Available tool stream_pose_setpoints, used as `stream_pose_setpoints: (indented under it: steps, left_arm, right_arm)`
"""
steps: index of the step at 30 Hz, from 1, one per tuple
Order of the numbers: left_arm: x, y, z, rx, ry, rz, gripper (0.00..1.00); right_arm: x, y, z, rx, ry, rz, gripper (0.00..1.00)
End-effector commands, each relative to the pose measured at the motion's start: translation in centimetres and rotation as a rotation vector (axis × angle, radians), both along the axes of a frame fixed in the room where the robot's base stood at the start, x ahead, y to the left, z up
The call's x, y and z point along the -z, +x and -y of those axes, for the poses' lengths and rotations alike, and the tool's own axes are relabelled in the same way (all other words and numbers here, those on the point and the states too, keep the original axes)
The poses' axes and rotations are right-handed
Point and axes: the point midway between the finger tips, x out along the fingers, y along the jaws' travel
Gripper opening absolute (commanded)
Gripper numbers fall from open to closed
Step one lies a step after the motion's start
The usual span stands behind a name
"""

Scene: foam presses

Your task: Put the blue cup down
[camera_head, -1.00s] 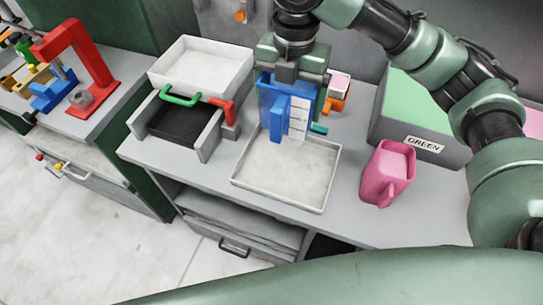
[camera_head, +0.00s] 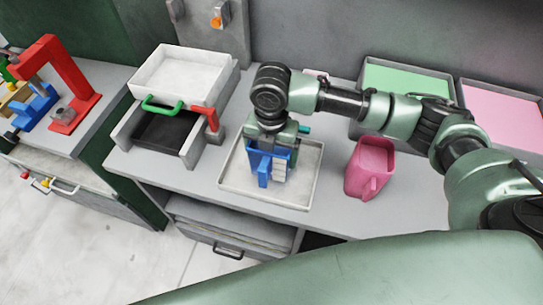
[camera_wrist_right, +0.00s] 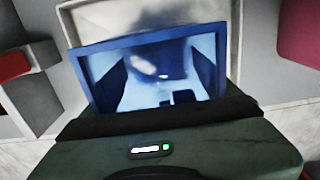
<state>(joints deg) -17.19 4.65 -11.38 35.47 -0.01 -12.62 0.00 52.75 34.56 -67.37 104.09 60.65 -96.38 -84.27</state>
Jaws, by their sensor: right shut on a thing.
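The blue cup (camera_head: 262,167) is square-sided, with a handle towards the front and a pale marked strip on one side. My right gripper (camera_head: 278,146) is shut on it from above and behind. The cup is upright over the shallow white tray (camera_head: 236,182), within its outline. I cannot tell whether its base touches the tray. In the right wrist view I look into the open cup (camera_wrist_right: 150,78), which has something pale and shiny inside. The tray (camera_wrist_right: 120,14) shows beyond it. My left gripper is not in view.
A pink jug (camera_head: 370,168) stands right of the tray. A press with a black bed (camera_head: 162,131), green handle and red lever is on the left, with a white bin (camera_head: 183,72) behind. Green (camera_head: 408,80) and pink (camera_head: 505,105) topped boxes stand at the back right.

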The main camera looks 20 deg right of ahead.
Motion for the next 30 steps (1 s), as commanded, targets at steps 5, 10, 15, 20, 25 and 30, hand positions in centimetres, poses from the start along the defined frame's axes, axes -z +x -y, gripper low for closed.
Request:
stream_pose_setpoints:
  steps: [5, 10, 15, 20, 25, 30]
  left_arm:
    - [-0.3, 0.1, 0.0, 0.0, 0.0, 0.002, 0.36]
    - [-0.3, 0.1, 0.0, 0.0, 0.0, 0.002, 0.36]
    - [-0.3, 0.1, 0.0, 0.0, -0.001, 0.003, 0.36]
    - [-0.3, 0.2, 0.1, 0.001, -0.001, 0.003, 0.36]
    - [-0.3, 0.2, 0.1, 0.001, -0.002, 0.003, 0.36]
    - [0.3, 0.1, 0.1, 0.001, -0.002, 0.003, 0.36]
  right_arm:
    - [1.9, 0.0, 0.0, -0.002, 0.0, 0.0, 0.47]
    - [1.9, 0.0, 0.0, -0.002, 0.0, 0.0, 0.47]
    - [2.2, 0.0, 0.0, -0.002, 0.0, 0.0, 0.93]
    - [2.2, 0.0, 0.0, -0.002, 0.0, 0.0, 1.0]
    - [1.9, 0.0, 0.0, -0.002, 0.0, 0.001, 1.0]
    - [-0.2, 0.1, -0.1, -0.002, 0.002, 0.005, 1.0]
